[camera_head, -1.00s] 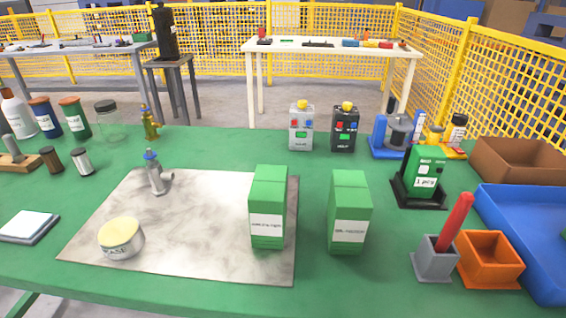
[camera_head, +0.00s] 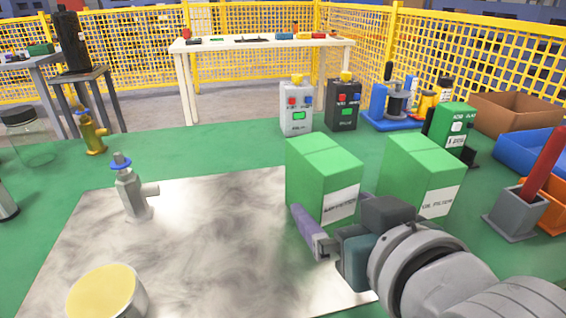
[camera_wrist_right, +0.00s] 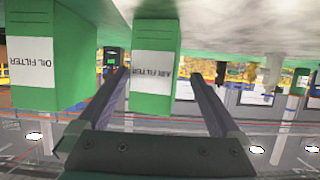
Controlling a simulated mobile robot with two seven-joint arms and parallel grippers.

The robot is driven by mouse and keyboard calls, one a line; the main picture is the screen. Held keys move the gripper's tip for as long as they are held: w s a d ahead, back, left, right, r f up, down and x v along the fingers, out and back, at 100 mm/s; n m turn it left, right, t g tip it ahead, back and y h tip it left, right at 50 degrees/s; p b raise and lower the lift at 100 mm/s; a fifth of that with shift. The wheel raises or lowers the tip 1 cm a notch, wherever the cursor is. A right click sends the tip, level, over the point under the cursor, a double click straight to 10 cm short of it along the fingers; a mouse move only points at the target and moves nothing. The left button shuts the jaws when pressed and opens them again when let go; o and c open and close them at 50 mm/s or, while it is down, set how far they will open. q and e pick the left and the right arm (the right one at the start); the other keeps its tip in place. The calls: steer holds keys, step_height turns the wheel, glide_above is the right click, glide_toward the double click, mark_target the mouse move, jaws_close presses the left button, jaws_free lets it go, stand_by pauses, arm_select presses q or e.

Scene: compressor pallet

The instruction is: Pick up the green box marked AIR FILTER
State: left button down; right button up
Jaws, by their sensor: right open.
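The green AIR FILTER box (camera_head: 312,165) stands upright on the grey mat (camera_head: 200,240), its white label facing me and partly covered by my gripper. My right gripper (camera_head: 328,215) is open at the near side of this box. In the right wrist view, which is upside down, the box (camera_wrist_right: 155,50) shows between the two spread fingers (camera_wrist_right: 158,80). I cannot tell how deep it sits between them. The similar green OIL FILTER box (camera_head: 415,165) stands just to the right; it also shows at the left of the wrist view (camera_wrist_right: 40,75). My left gripper is not in view.
A tap-like metal fitting (camera_head: 132,190) and a yellow-lidded tin (camera_head: 105,295) stand to the left. Two button boxes, one grey (camera_head: 296,108) and one black (camera_head: 343,108), stand behind. A grey holder (camera_head: 515,220) with a red rod is at right. The mat's middle is clear.

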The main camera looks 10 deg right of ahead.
mark_target(334, 210)
steer(key=x, duration=0.2)
steer(key=b+x, duration=0.1)
steer(key=x, duration=0.1)
steer(key=shift+s+d+f, duration=0.1)
steer(key=shift+f, duration=0.25)
steer(key=shift+w+b, duration=0.3)
steer(key=shift+w, duration=0.1)
steer(key=c, duration=0.8)
jaws_close()
